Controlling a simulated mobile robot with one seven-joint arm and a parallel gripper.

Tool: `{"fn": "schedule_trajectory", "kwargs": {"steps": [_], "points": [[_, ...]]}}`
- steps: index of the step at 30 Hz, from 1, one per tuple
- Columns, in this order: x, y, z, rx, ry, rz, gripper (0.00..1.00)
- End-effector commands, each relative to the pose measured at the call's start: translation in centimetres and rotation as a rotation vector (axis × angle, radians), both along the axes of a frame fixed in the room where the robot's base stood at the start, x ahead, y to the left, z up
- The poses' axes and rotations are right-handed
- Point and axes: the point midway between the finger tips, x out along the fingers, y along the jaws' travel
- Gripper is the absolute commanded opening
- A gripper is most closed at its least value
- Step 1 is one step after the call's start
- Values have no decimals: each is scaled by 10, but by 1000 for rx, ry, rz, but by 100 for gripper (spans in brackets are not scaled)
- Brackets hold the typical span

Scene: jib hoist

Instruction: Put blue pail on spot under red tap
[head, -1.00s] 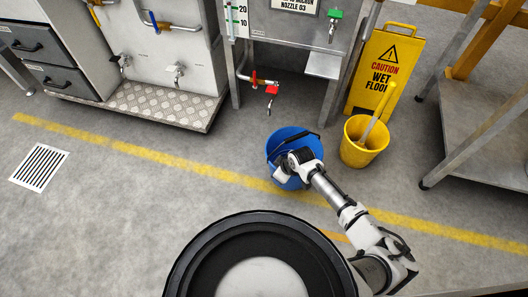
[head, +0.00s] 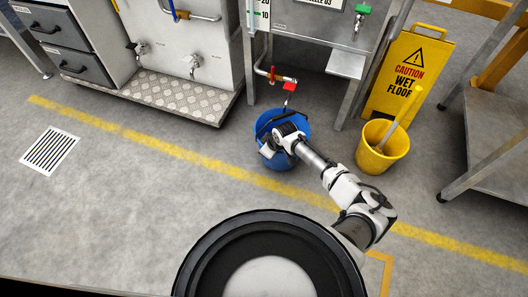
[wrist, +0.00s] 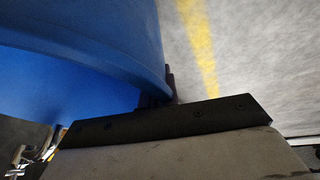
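The blue pail (head: 282,163) is upright or nearly so, just in front of the steel rig with the red tap (head: 290,87). My gripper (head: 268,146) is at the pail's near side. In the wrist view the blue wall of the pail (wrist: 105,40) fills the upper left, and its rim runs into my gripper (wrist: 155,101), which is shut on it. The tap's spout points down just above the pail's far edge in the head view. The floor spot under the tap is hidden behind the pail. Whether the pail touches the floor I cannot tell.
A yellow bucket (head: 372,160) with a handle in it stands right of the pail, before a yellow wet-floor sign (head: 402,80). A steel table (head: 490,165) is at the right. A treadplate step (head: 165,98) is at the left. Floor at the left is clear.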

Motion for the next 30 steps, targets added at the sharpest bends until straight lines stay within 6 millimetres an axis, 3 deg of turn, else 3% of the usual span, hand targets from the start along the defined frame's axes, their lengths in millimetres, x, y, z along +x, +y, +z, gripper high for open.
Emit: {"fn": "schedule_trajectory", "kwargs": {"steps": [9, 16, 28, 30], "points": [[16, 14, 0, -2, -2, 1, 0], [16, 14, -35, -2, -1, 0, 0], [16, 14, -39, 1, -1, -1, 0], [15, 14, -38, 0, 0, -1, 12]]}}
